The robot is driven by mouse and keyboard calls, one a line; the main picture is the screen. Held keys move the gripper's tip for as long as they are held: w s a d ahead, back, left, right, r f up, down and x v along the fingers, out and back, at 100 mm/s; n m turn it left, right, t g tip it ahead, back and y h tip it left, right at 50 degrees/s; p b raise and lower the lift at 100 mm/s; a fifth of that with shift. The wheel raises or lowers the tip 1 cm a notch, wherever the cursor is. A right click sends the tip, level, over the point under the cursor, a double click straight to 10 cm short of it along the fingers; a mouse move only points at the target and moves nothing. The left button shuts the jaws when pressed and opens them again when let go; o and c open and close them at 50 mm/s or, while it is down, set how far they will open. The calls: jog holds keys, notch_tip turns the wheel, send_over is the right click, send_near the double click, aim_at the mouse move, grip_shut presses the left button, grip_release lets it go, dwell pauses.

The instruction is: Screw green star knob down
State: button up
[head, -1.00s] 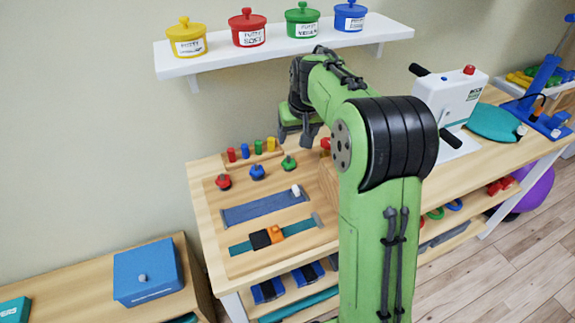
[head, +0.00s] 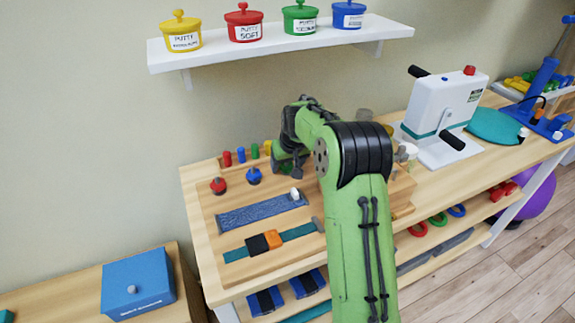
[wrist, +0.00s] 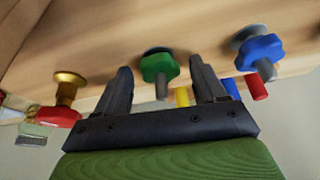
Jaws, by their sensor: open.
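The green star knob (wrist: 157,66) sits on a grey threaded stud in the wrist view. It lies between the two fingers of my gripper (wrist: 162,70), with visible gaps on both sides. My gripper is open. In the head view my gripper (head: 288,168) is low over the therapy board (head: 205,235), to the right of the blue star knob (head: 254,176), and the green knob is hidden behind it there. The blue knob also shows in the wrist view (wrist: 262,48), close beside the right finger.
A red star knob (head: 218,186) stands left of the blue one. Several coloured pegs (head: 241,155) stand behind. A blue strip (head: 255,212) and a teal strap with a buckle (head: 235,255) lie in front. A white crank device (head: 440,115) stands right. Putty pots fill the shelf (head: 300,42) above.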

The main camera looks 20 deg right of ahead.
jog(key=shift+c, duration=0.4)
jog(key=c, duration=1)
jog(key=shift+r, duration=0.1)
jog(key=shift+m, duration=0.3)
